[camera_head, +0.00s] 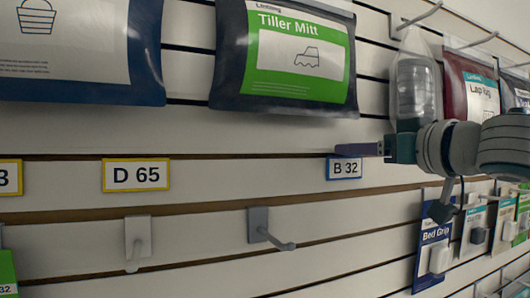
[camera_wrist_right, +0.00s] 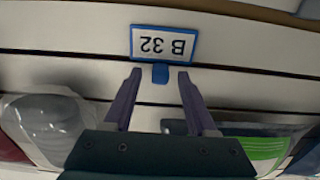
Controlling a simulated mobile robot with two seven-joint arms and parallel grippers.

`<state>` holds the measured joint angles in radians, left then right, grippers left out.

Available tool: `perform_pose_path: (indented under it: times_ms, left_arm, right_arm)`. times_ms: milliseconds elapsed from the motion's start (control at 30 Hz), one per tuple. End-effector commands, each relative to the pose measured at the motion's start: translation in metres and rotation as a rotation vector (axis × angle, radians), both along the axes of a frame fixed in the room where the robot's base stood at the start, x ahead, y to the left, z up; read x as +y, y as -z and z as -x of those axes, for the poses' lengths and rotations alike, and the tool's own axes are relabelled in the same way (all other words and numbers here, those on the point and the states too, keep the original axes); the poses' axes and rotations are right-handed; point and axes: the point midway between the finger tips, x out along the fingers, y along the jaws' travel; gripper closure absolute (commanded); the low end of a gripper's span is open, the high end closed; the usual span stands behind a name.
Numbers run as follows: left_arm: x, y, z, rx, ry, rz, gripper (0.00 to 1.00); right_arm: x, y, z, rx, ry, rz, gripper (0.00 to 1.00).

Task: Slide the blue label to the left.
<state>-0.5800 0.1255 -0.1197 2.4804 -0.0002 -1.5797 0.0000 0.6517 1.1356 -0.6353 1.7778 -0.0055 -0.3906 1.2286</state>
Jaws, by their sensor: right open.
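The blue label (camera_head: 344,167) reads "B 32" and has a blue frame. It sits on a slat rail of the wall in the head view, right of the middle. In the right wrist view the blue label (camera_wrist_right: 163,45) appears upside down, with a small blue tab below it. My right gripper (camera_head: 345,150) reaches in from the right, its fingers just above the label in the head view. In the right wrist view the right gripper (camera_wrist_right: 158,75) is open, its two fingers apart on either side of the tab, with nothing held. My left gripper is not in view.
A yellow-framed "D 65" label (camera_head: 137,175) sits on the same rail to the left, with clear rail between. A grey hook (camera_head: 268,230) and a white hook (camera_head: 136,240) stick out below. A Tiller Mitt pack (camera_head: 285,60) hangs above; a Bed Grip pack (camera_head: 432,245) hangs lower right.

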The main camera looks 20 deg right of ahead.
Motion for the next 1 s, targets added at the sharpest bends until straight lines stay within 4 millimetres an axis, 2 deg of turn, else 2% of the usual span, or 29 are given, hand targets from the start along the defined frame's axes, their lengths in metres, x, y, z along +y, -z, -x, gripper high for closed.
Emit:
perform_pose_path:
  times_ms: [367,867,1000]
  left_arm:
    - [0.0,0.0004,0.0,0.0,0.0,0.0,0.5]
    - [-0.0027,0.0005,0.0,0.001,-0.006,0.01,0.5]
    - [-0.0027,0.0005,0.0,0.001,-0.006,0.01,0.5]
  right_arm:
    - [0.0005,0.0001,0.0008,0.0,0.001,0.0,0.44]
    - [0.0005,0.0002,0.0007,0.001,0.002,0.0,1.0]
    - [0.0004,0.0003,0.0007,0.001,0.002,0.0,1.0]
